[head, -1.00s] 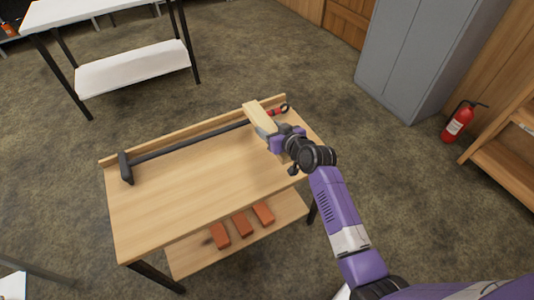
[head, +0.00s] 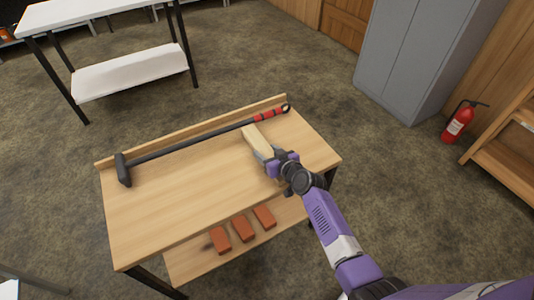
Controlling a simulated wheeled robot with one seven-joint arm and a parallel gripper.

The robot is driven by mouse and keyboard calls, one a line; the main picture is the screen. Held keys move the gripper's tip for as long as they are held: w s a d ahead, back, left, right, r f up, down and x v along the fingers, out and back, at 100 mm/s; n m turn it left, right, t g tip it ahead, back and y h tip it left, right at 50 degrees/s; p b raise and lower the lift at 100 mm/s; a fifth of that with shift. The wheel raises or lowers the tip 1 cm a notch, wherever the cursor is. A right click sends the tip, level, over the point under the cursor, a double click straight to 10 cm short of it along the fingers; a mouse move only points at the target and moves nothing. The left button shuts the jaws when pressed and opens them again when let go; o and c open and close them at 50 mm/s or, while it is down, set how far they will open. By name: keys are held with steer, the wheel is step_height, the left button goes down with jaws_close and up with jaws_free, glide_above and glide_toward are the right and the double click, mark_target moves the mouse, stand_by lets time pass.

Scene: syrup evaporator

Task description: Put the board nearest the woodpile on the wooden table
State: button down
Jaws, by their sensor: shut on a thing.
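A short pale board (head: 256,141) is in my gripper (head: 270,159), over the right part of the wooden table (head: 180,198). My gripper is shut on the board's near end. The board's far end points toward the table's back rail. It looks very low over the tabletop or resting on it; I cannot tell which. No woodpile shows in this view.
A long-handled black hammer (head: 190,143) with red bands lies along the table's back. Several orange bricks (head: 242,228) sit on the lower shelf. A white-topped table (head: 95,15), a grey cabinet (head: 420,60) and a fire extinguisher (head: 458,121) stand beyond.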

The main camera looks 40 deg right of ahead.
steer(key=shift+f, duration=0.15)
steer(key=c, duration=0.6)
jaws_free()
steer(key=shift+o, duration=0.2)
